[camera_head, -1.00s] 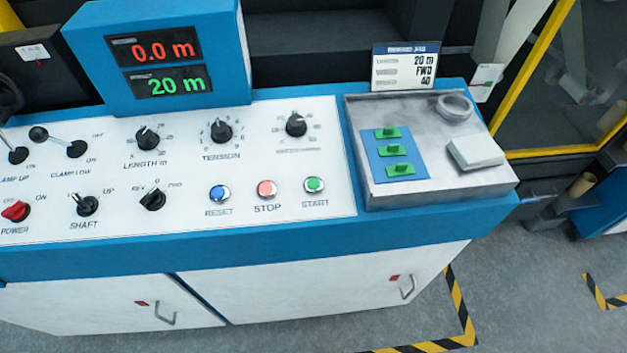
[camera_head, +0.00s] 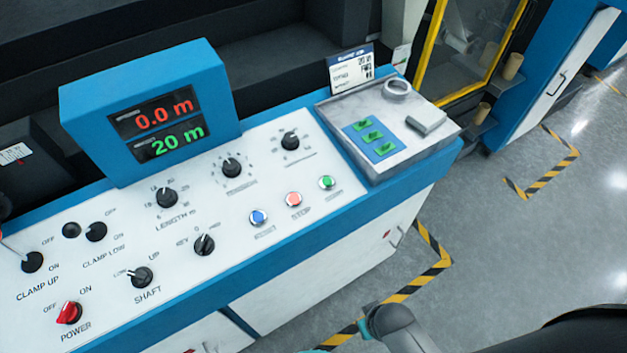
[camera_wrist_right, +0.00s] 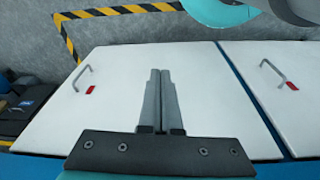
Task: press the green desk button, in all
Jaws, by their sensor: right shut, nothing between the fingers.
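The green button (camera_head: 327,183), labelled START in the earlier picture, sits at the right end of a row of three on the white desk panel (camera_head: 120,243). The red stop button (camera_head: 293,199) and the blue reset button (camera_head: 259,217) are to its left. My right gripper (camera_wrist_right: 160,73) is shut and empty in the right wrist view, in front of the desk's white cabinet doors (camera_wrist_right: 105,95). The green button is not in that view. Part of my arm shows at the bottom right of the head view, with no fingers visible there. My left gripper is not in view.
Knobs such as the length knob (camera_head: 167,198) and the red power switch (camera_head: 69,312) stand up from the panel. A blue display box (camera_head: 85,120) stands behind them. A grey tray (camera_head: 437,143) is at the right end. The floor in front is open.

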